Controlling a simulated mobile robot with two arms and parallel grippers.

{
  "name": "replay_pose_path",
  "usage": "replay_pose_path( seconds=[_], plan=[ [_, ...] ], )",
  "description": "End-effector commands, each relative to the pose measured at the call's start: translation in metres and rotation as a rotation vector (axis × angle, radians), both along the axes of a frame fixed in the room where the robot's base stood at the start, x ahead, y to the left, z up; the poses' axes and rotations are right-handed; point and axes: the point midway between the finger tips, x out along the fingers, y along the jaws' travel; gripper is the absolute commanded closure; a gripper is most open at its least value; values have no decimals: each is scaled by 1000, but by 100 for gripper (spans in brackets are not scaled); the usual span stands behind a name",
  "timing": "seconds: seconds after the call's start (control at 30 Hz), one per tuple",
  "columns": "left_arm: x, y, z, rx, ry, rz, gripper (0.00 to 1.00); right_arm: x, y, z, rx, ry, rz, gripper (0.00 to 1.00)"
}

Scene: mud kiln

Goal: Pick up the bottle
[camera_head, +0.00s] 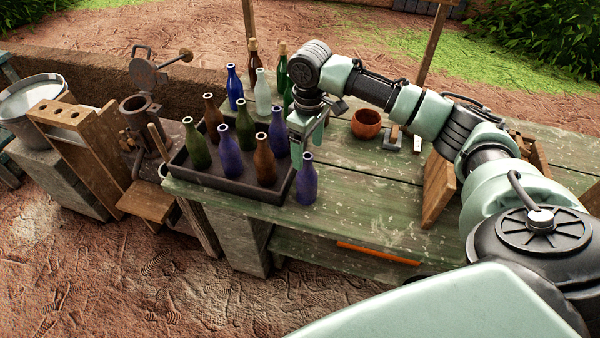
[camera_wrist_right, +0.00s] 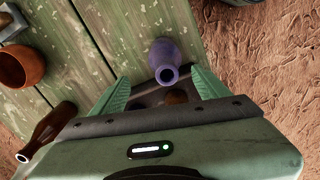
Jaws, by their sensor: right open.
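Several bottles are in view, and the task line does not say which one is meant. A purple bottle (camera_head: 307,184) stands upright on the green table just outside the tray, by its right end. My right gripper (camera_head: 309,146) is open and points down above and behind this bottle, at the tray's right end. In the right wrist view the purple bottle (camera_wrist_right: 163,52) shows just past the gap between the open fingers (camera_wrist_right: 160,76). Nothing is held. A brown bottle (camera_wrist_right: 176,97) shows partly between the fingers, mostly hidden by the gripper body. My left gripper is not in view.
A dark tray (camera_head: 225,183) holds several green, purple and brown bottles close to my gripper. More bottles (camera_head: 263,93) stand behind it. An orange bowl (camera_head: 366,124) and a wooden board (camera_head: 438,188) are to the right. The table's front right is clear.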

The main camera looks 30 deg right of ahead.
Motion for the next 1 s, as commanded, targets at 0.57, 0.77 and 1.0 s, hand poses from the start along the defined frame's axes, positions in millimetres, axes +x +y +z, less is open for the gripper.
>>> replay_pose_path(
  seconds=[0.57,0.77,1.0],
  plan=[
    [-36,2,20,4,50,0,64,-3,7,-68,0,1,2,24],
    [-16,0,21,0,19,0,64,-3,7,-69,-1,0,2,24],
    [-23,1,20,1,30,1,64,-3,7,-69,-1,0,2,86]
  ],
)
